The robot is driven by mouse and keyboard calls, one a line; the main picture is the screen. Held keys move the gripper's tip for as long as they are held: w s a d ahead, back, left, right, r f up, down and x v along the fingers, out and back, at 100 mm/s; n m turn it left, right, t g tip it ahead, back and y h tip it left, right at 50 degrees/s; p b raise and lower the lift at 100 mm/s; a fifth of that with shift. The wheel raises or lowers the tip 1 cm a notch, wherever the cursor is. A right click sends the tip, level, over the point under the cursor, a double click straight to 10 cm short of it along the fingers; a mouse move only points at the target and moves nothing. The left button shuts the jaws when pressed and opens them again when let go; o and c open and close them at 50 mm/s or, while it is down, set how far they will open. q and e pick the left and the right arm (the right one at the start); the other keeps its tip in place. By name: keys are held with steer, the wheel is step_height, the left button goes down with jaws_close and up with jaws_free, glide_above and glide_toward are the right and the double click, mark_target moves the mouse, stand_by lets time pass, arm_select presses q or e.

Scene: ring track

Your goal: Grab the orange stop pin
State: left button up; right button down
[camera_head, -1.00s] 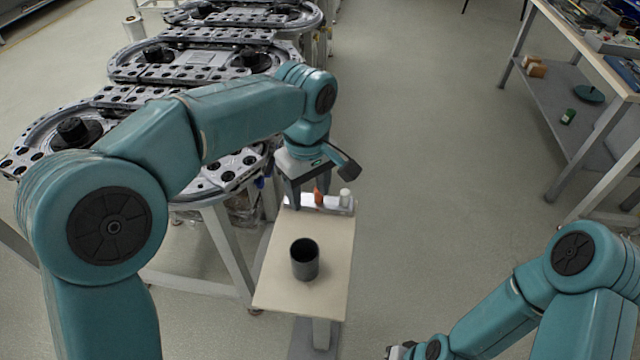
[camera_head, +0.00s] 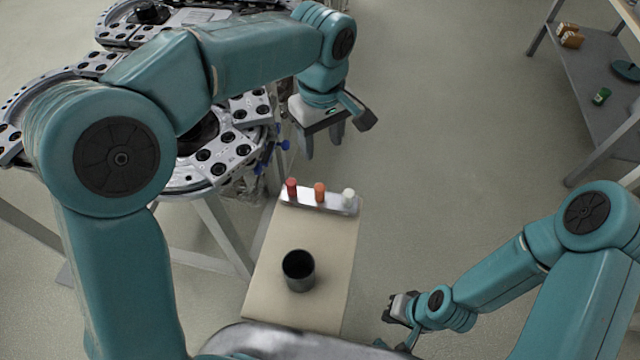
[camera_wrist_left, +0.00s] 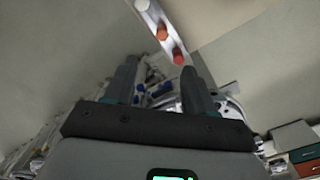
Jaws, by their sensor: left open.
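The orange stop pin (camera_head: 320,192) stands upright in the middle of a pale rack (camera_head: 334,207), between a red pin (camera_head: 291,188) and a white pin (camera_head: 349,199). In the left wrist view the orange pin (camera_wrist_left: 161,32) shows near the top, beyond the fingertips, with the red pin (camera_wrist_left: 178,56) closer to them. My left gripper (camera_head: 322,150) is open and empty, above the rack in the head view and apart from the pins. My right gripper (camera_head: 396,316) is low, right of the small table; its jaws are too unclear to read.
The small beige table (camera_head: 335,255) bears the rack at its far end and a dark open cup (camera_head: 299,270) nearer me. The ring track (camera_head: 235,150) is close on the left. A workbench with a shelf (camera_head: 590,85) stands at the upper right. The floor between is clear.

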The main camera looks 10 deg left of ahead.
arm_select(q)
glide_toward(320, 188)
steer(key=w, duration=0.1)
steer(key=f, duration=0.5)
steer(key=shift+s+d+f, duration=0.2)
steer(key=shift+s+d, duration=0.05)
steer(key=shift+d, duration=0.05)
steer(key=shift+w+f, duration=0.15)
steer(key=shift+f, duration=0.15)
steer(key=f, duration=0.1)
steer(key=f+p, duration=0.1)
steer(key=f, duration=0.2)
steer(key=shift+s+a+f+p, duration=0.25)
steer(key=shift+s+a+p, duration=0.05)
steer(key=shift+s, duration=0.1)
steer(key=shift+w+f, duration=0.25)
steer(key=shift+f, duration=0.1)
steer(key=shift+a, duration=0.1)
steer(key=shift+s+r, duration=0.15)
steer(key=shift+s, duration=0.05)
steer(key=c, duration=0.9)
jaws_close()
arm_select(e)
steer(key=shift+w+d+r, duration=0.15)
steer(key=shift+w+r, duration=0.1)
steer(key=shift+r, duration=0.4)
